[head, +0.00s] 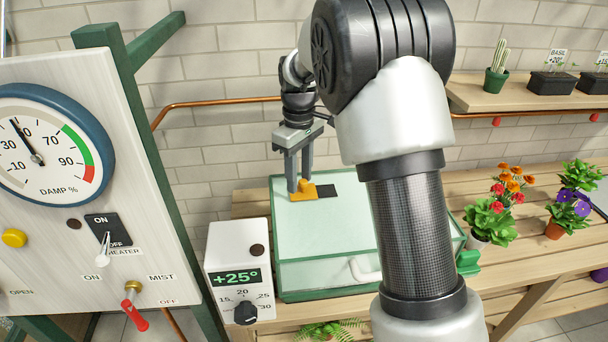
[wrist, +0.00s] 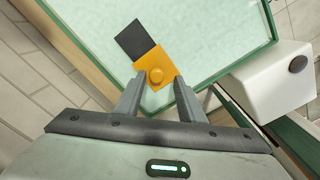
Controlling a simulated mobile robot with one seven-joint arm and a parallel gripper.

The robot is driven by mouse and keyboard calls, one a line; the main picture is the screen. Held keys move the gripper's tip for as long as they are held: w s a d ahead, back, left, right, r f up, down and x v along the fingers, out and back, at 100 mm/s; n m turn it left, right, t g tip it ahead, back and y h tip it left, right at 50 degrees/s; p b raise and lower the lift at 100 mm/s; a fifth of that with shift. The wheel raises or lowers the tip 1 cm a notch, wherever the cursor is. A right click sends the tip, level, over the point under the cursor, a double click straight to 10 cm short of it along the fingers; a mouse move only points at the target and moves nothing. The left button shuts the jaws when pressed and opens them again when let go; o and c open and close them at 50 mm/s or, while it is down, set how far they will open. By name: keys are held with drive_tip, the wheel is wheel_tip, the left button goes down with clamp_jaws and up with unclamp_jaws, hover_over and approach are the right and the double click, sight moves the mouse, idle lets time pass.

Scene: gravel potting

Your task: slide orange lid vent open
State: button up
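The orange vent slide (head: 304,194) lies on the pale glass lid (head: 345,226) of a green-framed box. A dark square (head: 328,190) shows on the lid directly beside the slide. My gripper (head: 299,186) points down at the slide. Whether the fingertips touch the slide is unclear.
A white thermostat box (head: 238,260) stands at the box's left front. The control panel (head: 60,230) with a dial and switches is at the left. A white handle (head: 367,274) is on the box's front. Potted flowers (head: 490,220) stand on the bench to the right.

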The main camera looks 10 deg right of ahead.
sight(301, 182)
drive_tip(key=shift+d, duration=0.2)
drive_tip(key=shift+r, duration=0.5)
wheel_tip(301, 182, up, 16)
drive_tip(key=p, duration=0.2)
drive_tip(key=shift+r, duration=0.2)
drive_tip(key=shift+r, duration=0.1)
drive_tip(key=s+d+r+m+t+p, duration=0.25)
drive_tip(key=s+r, duration=0.35)
drive_tip(key=s, duration=0.3)
drive_tip(key=s+d+f+m+t+p, duration=0.1)
drive_tip(key=s+m, duration=0.2)
drive_tip(key=s, duration=0.7)
drive_tip(key=s+d+f+m+t+p, duration=0.1)
drive_tip(key=s+d+f+m+t, duration=0.1)
drive_tip(key=s, duration=0.8)
drive_tip(key=shift+s+d+f+m, duration=0.15)
drive_tip(key=shift+d+f+m, duration=0.15)
drive_tip(key=shift+m, duration=0.45)
